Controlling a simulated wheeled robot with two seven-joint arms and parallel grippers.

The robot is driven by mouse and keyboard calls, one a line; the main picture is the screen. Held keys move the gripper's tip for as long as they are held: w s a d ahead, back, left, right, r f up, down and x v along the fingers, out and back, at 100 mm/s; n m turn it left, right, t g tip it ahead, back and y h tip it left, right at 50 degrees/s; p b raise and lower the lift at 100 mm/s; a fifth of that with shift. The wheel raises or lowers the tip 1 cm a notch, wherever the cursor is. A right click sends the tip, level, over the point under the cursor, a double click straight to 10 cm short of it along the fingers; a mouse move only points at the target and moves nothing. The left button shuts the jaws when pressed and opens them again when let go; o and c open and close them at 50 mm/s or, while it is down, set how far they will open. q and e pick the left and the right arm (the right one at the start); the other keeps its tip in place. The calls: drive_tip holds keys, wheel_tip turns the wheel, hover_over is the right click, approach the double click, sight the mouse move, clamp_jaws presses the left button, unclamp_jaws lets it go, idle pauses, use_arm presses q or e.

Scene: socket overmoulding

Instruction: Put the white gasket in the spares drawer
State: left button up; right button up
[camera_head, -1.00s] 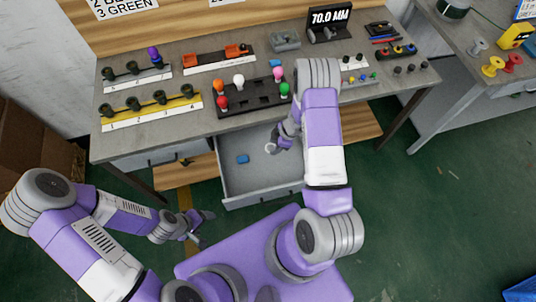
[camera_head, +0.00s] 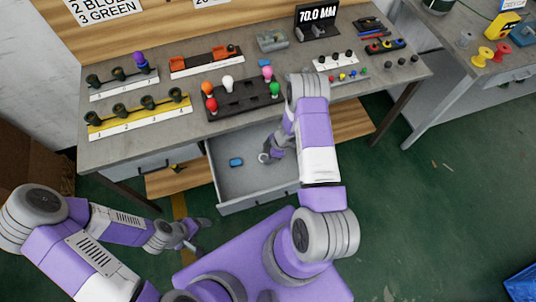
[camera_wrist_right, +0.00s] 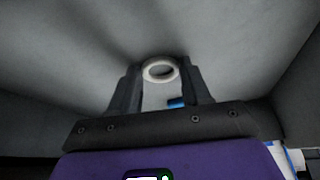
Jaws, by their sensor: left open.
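The white gasket (camera_wrist_right: 160,70) is a small pale ring. In the right wrist view it sits between the two fingertips of my right gripper (camera_wrist_right: 161,76), which is shut on it. In the head view my right gripper (camera_head: 267,157) reaches down inside the open spares drawer (camera_head: 258,201); the gasket is too small there to make out clearly. The grey drawer floor lies beyond the ring in the wrist view. My left gripper (camera_head: 197,236) is open and empty, low in front of the table, left of the drawer.
A blue piece (camera_head: 236,162) lies in the drawer, left of my right gripper. On the grey table (camera_head: 190,134) above stand a black rack (camera_head: 243,101) with coloured bulb-shaped parts, a yellow numbered rack (camera_head: 138,118) and a size display (camera_head: 317,21). The drawer floor is otherwise mostly bare.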

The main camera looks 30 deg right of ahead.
drive_tip(key=o, duration=0.4)
drive_tip(key=shift+d+r+p, duration=0.1)
drive_tip(key=shift+r+p, duration=0.2)
drive_tip(key=shift+r, duration=0.2)
drive_tip(key=p+v, duration=0.3)
drive_tip(key=v, duration=0.8)
drive_tip(key=shift+d+r, duration=0.1)
drive_tip(key=shift+r, duration=0.1)
